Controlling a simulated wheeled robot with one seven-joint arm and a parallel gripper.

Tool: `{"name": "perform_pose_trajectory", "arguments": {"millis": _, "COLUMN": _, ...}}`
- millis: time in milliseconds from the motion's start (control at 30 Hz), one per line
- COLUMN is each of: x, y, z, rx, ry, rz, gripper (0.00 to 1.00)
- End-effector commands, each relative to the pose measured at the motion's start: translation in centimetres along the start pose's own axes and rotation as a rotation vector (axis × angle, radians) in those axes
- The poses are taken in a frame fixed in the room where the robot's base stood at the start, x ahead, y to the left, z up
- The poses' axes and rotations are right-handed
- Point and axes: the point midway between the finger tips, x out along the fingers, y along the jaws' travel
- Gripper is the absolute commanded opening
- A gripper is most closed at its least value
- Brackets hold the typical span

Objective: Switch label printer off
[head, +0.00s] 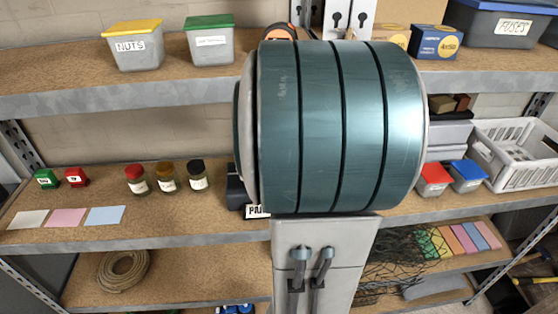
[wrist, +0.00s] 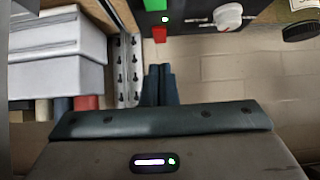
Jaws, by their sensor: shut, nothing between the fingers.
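My gripper (wrist: 160,84) shows in the wrist view with its two dark fingers together and nothing between them. A dark device (wrist: 188,22) is at the top of the wrist view, beyond the fingertips and apart from them. It has a green part (wrist: 154,5), a red part (wrist: 160,34), a small lit green light and a pale knob (wrist: 228,16). I cannot tell for certain whether it is the label printer. In the head view my arm covers the centre. A dark object (head: 235,190) is partly hidden behind it on the middle shelf.
Grey boxes (wrist: 58,45) stand left of my fingers in the wrist view, beside a slotted metal upright (wrist: 128,68). In the head view, jars (head: 167,178) and coloured paper sheets (head: 65,217) lie left on the middle shelf. A white basket (head: 515,150) is at right.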

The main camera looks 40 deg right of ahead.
Motion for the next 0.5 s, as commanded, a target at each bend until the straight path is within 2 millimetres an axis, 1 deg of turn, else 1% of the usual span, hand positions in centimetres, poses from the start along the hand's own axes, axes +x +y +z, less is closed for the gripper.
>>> {"name": "perform_pose_trajectory", "arguments": {"millis": 33, "x": 0.5, "y": -0.1, "z": 0.2, "rx": -0.002, "ry": 0.01, "rz": -0.001, "gripper": 0.0}}
{"name": "perform_pose_trajectory", "arguments": {"millis": 133, "x": 0.8, "y": -0.1, "z": -0.1, "rx": -0.004, "ry": 0.023, "rz": -0.002, "gripper": 0.0}}
{"name": "perform_pose_trajectory", "arguments": {"millis": 333, "x": 0.8, "y": -0.1, "z": -0.8, "rx": -0.003, "ry": 0.038, "rz": 0.0, "gripper": 0.0}}
{"name": "perform_pose_trajectory", "arguments": {"millis": 500, "x": 0.7, "y": -0.1, "z": -0.9, "rx": -0.003, "ry": 0.039, "rz": 0.0, "gripper": 0.0}}
